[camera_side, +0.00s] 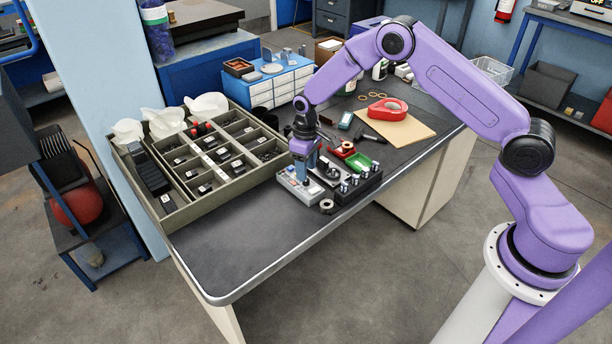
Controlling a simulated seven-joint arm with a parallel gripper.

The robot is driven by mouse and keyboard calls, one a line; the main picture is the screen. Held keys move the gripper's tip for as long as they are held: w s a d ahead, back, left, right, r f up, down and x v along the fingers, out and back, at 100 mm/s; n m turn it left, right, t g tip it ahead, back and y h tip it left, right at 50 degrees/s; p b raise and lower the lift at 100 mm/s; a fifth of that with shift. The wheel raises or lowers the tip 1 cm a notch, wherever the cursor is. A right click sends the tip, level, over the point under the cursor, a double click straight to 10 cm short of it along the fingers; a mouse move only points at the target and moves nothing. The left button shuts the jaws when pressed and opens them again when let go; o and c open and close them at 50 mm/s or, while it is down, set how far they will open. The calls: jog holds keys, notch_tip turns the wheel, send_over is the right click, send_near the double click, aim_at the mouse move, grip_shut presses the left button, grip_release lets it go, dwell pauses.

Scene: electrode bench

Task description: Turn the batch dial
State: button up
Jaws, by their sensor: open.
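A small light-grey box (287,184) with small coloured marks on top sits on the dark bench top, near its front edge. My gripper (305,181) points down right over the right part of this box. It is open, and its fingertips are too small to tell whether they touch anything. I cannot make out the batch dial clearly; the gripper hides part of the box's top. A black block (345,193) with several metal cylinders stands just right of the box.
The front-left bench top is clear.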

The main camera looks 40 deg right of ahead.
jog(key=shift+f, duration=1.85)
jog(key=shift+c, duration=0.4)
grip_shut()
jog(key=m, duration=0.3)
jog(key=shift+m, duration=2.2)
